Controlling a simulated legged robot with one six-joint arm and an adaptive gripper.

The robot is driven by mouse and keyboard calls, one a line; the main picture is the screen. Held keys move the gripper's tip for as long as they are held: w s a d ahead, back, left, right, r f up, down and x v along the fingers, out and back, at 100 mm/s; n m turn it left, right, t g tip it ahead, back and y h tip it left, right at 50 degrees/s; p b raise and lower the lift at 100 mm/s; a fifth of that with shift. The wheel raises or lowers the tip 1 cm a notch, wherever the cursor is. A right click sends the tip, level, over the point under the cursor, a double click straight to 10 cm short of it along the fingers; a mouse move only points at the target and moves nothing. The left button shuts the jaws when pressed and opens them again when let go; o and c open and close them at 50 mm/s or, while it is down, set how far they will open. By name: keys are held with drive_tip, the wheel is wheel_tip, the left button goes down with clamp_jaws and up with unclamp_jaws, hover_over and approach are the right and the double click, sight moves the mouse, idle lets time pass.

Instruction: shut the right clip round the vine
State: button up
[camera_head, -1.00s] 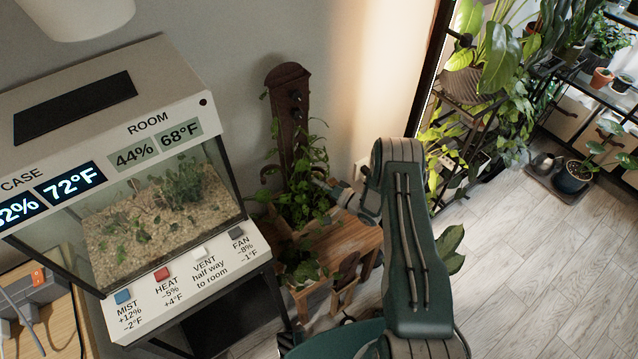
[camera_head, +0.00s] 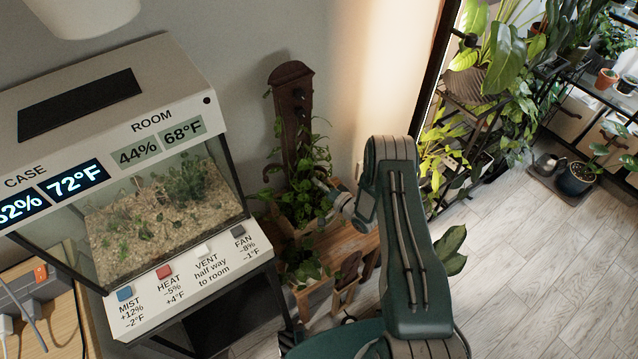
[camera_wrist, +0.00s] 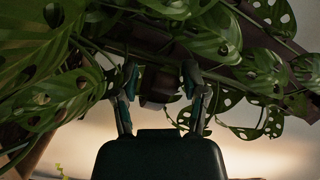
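A dark brown support board (camera_head: 292,110) with several dark clips on its front stands against the wall. A leafy vine (camera_head: 308,190) grows up its lower part. My gripper (camera_head: 322,184) is at the vine's right side, its fingers partly lost among leaves in the head view. In the wrist view my gripper (camera_wrist: 160,88) has its two fingers apart. A dark brown block, perhaps the clip (camera_wrist: 157,84), shows between them, with gaps at both sides. Holed vine leaves (camera_wrist: 215,38) and green stems surround the fingers. I cannot tell whether the clip is shut or holds a stem.
A wooden stand (camera_head: 345,245) is under the vine. A glass plant case (camera_head: 165,200) with buttons stands at left. A plant shelf (camera_head: 480,110) is at the right, with a watering can (camera_head: 547,163) beside a potted plant. The right floor (camera_head: 520,270) is mostly clear.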

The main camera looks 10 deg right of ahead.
drive_tip(key=shift+r, duration=0.1)
drive_tip(key=v, duration=1.2)
